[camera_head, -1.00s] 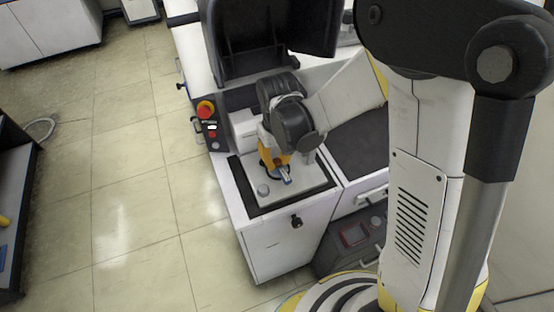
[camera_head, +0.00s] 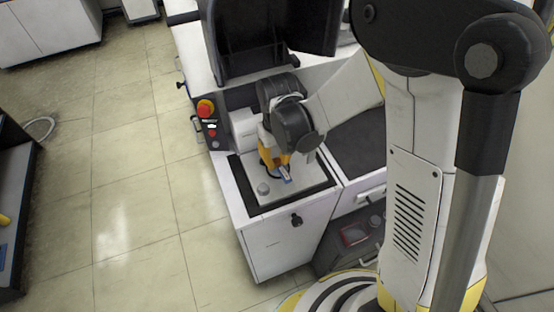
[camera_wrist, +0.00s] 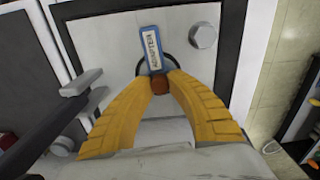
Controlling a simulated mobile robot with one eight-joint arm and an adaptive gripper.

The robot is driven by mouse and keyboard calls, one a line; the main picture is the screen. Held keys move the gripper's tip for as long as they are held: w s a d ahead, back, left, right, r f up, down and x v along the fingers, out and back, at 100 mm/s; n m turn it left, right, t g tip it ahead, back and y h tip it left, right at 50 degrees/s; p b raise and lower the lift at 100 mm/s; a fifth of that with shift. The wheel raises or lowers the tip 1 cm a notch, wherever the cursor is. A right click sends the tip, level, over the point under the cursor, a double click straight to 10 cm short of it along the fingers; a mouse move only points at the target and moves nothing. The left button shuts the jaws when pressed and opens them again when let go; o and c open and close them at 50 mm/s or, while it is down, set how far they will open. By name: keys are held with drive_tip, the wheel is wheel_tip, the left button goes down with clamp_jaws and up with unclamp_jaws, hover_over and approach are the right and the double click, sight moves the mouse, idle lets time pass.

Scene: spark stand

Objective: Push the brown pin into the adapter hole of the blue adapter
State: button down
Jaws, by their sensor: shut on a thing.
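The blue adapter (camera_wrist: 151,44), with a white label reading "ADAPTER", lies on the light plate of the stand in the wrist view. It shows as a small blue-and-white piece in the head view (camera_head: 286,174). My gripper (camera_wrist: 160,76) has its two yellow fingers closed on the brown pin (camera_wrist: 160,86), whose rounded brown end shows between the fingertips. The pin is at the near end of the adapter. The adapter hole is hidden by the fingertips and pin, so I cannot tell how deep the pin sits. My gripper also shows over the plate in the head view (camera_head: 276,158).
A round metal knob (camera_wrist: 204,36) stands on the plate beside the adapter. The black-framed plate (camera_head: 300,193) tops a white cabinet (camera_head: 285,245). A red emergency button (camera_head: 205,108) is at the left, and a dark raised cover (camera_head: 265,40) is behind.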

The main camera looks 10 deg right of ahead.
sight(277, 160)
idle(0.4)
drive_tip(key=c, duration=1.3)
unclamp_jaws()
drive_tip(key=shift+r, duration=0.1)
wheel_tip(277, 160, up, 12)
drive_tip(key=shift+f, duration=0.1)
